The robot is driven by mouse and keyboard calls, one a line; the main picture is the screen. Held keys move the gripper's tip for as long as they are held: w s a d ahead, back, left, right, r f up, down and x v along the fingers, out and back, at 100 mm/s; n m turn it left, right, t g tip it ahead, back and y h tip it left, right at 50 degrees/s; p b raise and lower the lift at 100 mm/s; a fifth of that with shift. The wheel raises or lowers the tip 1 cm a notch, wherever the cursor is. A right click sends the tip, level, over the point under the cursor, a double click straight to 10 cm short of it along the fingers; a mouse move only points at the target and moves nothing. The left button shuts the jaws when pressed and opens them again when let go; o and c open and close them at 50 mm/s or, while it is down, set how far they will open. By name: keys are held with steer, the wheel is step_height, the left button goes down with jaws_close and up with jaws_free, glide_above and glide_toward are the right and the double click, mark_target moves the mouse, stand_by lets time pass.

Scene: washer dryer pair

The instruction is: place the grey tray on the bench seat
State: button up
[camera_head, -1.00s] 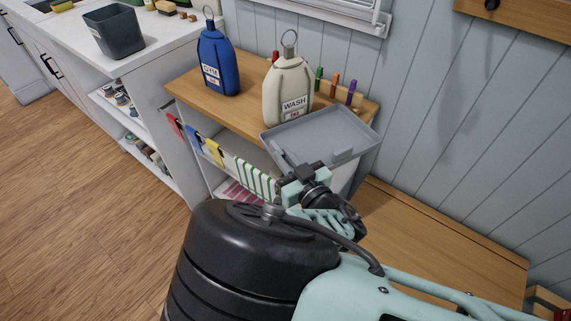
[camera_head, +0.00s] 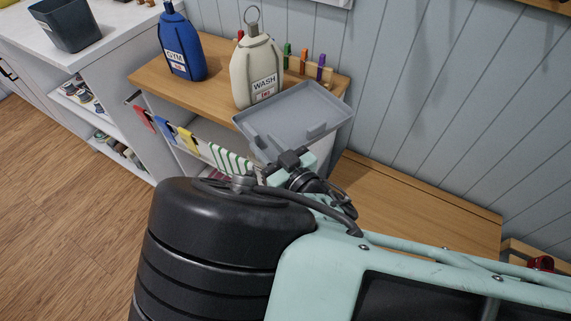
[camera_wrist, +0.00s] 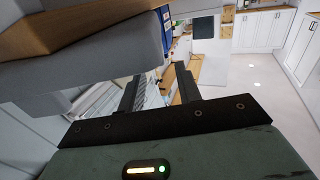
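The grey tray (camera_head: 292,105) is a shallow rectangular tray with raised rims. In the head view it shows at the right front of the wooden shelf top, in front of the WASH bottle, and appears to overhang the front edge. My gripper (camera_head: 288,160) is at the tray's near edge. In the wrist view my gripper (camera_wrist: 155,80) has its two dark fingers apart with nothing visible between them. A large smooth grey surface (camera_wrist: 85,80) close at the left there may be the tray. The wooden bench seat (camera_head: 400,208) lies lower right, bare where visible, partly hidden by my arm.
The cream WASH bottle (camera_head: 257,72) stands just behind the tray, and the blue GYM bottle (camera_head: 183,48) is farther left on the shelf top. Coloured cloths hang below the shelf's front edge. The panelled wall (camera_head: 430,90) closes off the back. Open floor (camera_head: 60,200) is at left.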

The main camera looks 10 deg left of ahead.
steer(key=b+v, duration=0.2)
steer(key=v, duration=0.7)
steer(key=w+d+f+m+h, duration=0.2)
steer(key=w+d+m+h, duration=0.15)
steer(key=m+h, duration=0.2)
steer(key=s+d+r+g+h, duration=0.3)
steer(key=s+r+g, duration=0.4)
steer(key=r+g, duration=0.2)
steer(key=shift+d+g+h, duration=0.3)
steer(key=shift+d+h, duration=0.05)
steer(key=shift+d, duration=0.05)
steer(key=shift+o, duration=0.7)
steer(key=s+d+r+n+g+h, duration=0.3)
steer(key=s+d+r+n, duration=0.1)
steer(key=s+d+r, duration=0.4)
steer(key=shift+s+d+r, duration=0.15)
steer(key=shift+d+r, duration=0.25)
steer(key=shift+d, duration=0.75)
